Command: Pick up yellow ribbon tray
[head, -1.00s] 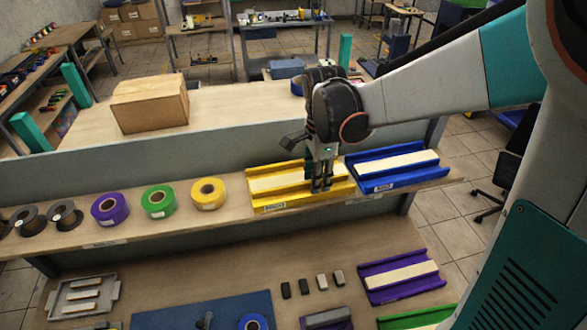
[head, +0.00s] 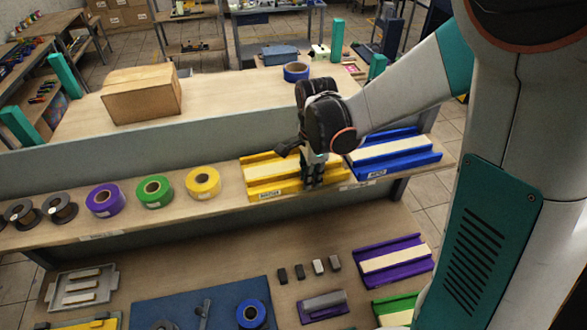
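The yellow ribbon tray (head: 262,191) sits on the upper shelf, right of the yellow roll, with a pale strip along its channel. My gripper (head: 313,184) points down at the right part of the tray, with its fingers at the tray's front side. The fingers look close together. I cannot tell whether they touch or grip the tray wall. My gripper and wrist hide part of the tray's right side.
A blue tray (head: 398,161) stands close on the right. Yellow (head: 203,182), green (head: 155,191) and purple (head: 104,200) rolls stand left. A cardboard box (head: 142,96) is behind. A purple tray (head: 393,270) lies on the lower table.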

